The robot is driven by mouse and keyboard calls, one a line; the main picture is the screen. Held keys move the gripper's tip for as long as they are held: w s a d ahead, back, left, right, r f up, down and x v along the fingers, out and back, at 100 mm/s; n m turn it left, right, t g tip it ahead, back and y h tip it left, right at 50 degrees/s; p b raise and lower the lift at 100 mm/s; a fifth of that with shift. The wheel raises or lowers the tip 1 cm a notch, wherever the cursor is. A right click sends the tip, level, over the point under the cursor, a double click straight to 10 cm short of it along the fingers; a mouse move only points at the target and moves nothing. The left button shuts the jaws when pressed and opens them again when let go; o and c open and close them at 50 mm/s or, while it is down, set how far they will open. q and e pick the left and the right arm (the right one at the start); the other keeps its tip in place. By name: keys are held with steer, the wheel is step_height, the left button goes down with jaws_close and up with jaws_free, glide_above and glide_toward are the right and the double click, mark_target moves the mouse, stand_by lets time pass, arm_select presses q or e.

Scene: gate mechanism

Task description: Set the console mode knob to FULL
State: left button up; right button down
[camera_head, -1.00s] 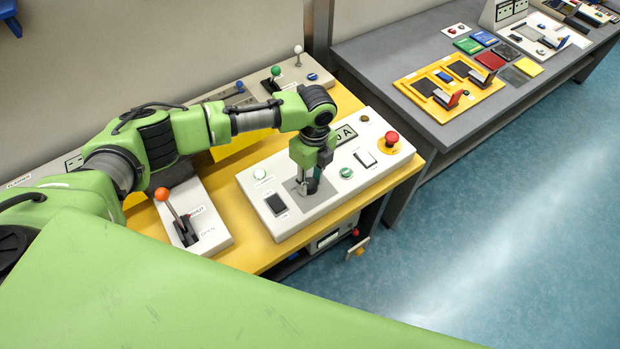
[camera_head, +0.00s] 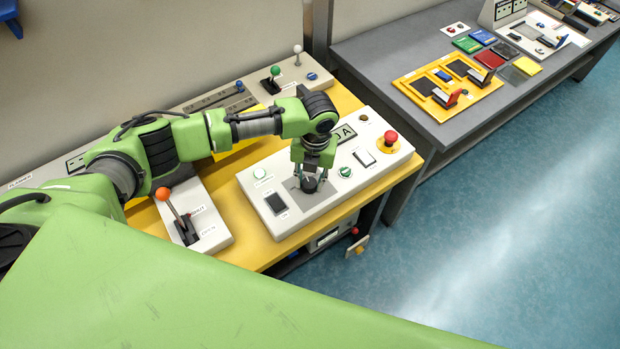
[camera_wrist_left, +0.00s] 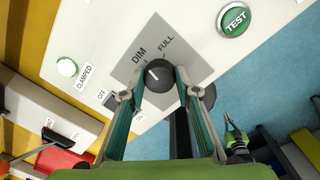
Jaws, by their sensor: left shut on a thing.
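My left gripper (camera_wrist_left: 161,92) is shut on the knob, one finger at each side. In the head view the left gripper (camera_head: 311,182) comes down from above onto the dark knob (camera_head: 309,185) on the white console (camera_head: 325,207). A green and black gripper (camera_wrist_left: 233,125), apparently my right one, shows small and low in the wrist view; its jaw state is unclear.
On the console are a green TEST button (camera_head: 345,172), a white CLAMPED light (camera_head: 260,173), a dark rocker switch (camera_head: 276,204) and a red mushroom button (camera_head: 390,138). An orange-tipped lever (camera_head: 163,194) stands left. A grey table (camera_head: 400,60) is at right.

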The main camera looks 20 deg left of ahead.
mark_target(311, 185)
arm_select(q)
steer(key=m, duration=0.4)
steer(key=shift+m, duration=0.3)
steer(key=shift+s+m+t, duration=0.1)
steer(key=shift+m+t, duration=0.2)
steer(key=shift+m, duration=2.3)
steer(key=o, duration=1.1)
steer(key=shift+r, duration=0.15)
steer(key=r, duration=1.1)
steer(key=shift+s+d+r, duration=0.25)
steer(key=shift+r, duration=0.1)
